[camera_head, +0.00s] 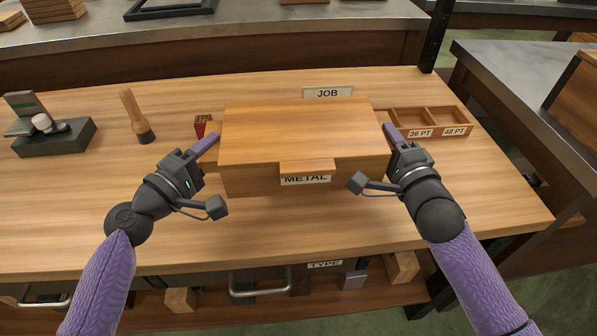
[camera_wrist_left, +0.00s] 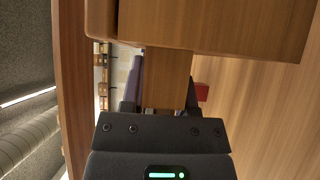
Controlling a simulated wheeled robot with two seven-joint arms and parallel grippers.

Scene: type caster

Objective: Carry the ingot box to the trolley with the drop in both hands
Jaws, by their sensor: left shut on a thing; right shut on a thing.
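The ingot box (camera_head: 300,128) is a wooden box with a lid and a METAL label, in the middle of the head view over the workbench. I cannot tell whether it touches the bench top. My left gripper (camera_head: 207,144) is at its left end and my right gripper (camera_head: 389,131) at its right end, both shut on it. In the left wrist view, a wooden end piece of the box (camera_wrist_left: 167,75) sits between the fingers of my left gripper (camera_wrist_left: 162,95). The right fingers' contact is partly hidden. I cannot pick out the trolley.
On the workbench (camera_head: 60,200) are a dark tool block (camera_head: 55,138), a wooden-handled brush (camera_head: 135,115), a small red item (camera_head: 201,127), a JOB sign (camera_head: 328,92) and a divided tray (camera_head: 430,121). A grey-topped bench (camera_head: 520,75) stands at right.

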